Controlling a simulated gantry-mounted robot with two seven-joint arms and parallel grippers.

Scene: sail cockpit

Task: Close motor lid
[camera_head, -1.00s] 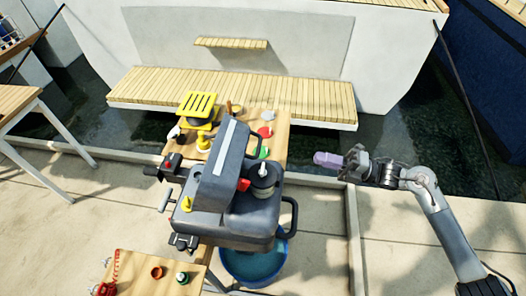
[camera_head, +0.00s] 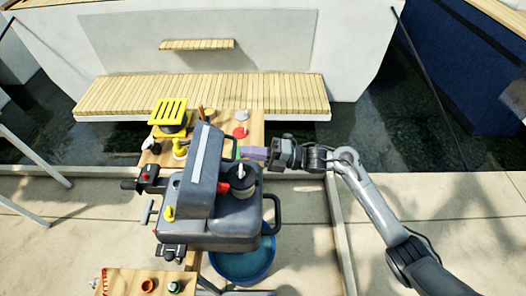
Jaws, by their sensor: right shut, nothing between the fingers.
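The dark grey outboard motor (camera_head: 225,232) stands at the end of the wooden table. Its grey lid (camera_head: 197,190), with a pale strip along it, stands raised on the left side of the motor. The inner parts, with a round black piece (camera_head: 244,182) and a red piece, are uncovered. My right gripper (camera_head: 254,153), with purple fingers, is shut and empty. My left gripper is not in view.
A yellow slatted piece (camera_head: 168,113) and a red disc (camera_head: 240,132) are on the wooden table (camera_head: 256,124) behind the motor. A blue tub (camera_head: 244,266) is below the motor. A second small table (camera_head: 130,281) is at the front left. Open paving lies to the right.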

